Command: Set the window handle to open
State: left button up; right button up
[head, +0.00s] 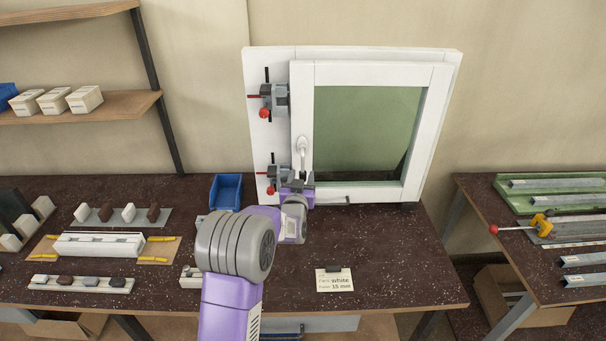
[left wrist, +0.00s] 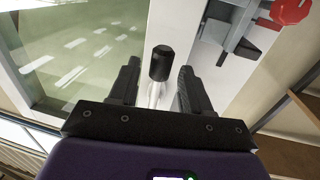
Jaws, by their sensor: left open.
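The white-framed window (head: 375,75) with a greenish pane stands at the back of the bench. Its pale handle (head: 302,150) sits on the left upright of the sash, with its lever hanging down. My left gripper (head: 301,179) is at the handle's lower end and partly hides it. In the left wrist view the open fingers (left wrist: 158,88) stand on either side of the handle, whose black end (left wrist: 161,62) and pale shaft show between them. Gaps show beside the handle, and I cannot tell whether either finger touches it. My right gripper is not in view.
Two clamps with red knobs, an upper (head: 266,98) and a lower (head: 270,178), sit on the frame's left side, the lower one close to my gripper. A blue bin (head: 227,192) and a label card (head: 334,280) are on the bench. The bench's front right is clear.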

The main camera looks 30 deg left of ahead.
pick_arm(q)
jog(key=shift+x, duration=1.2)
jog(key=shift+c, duration=0.3)
grip_shut()
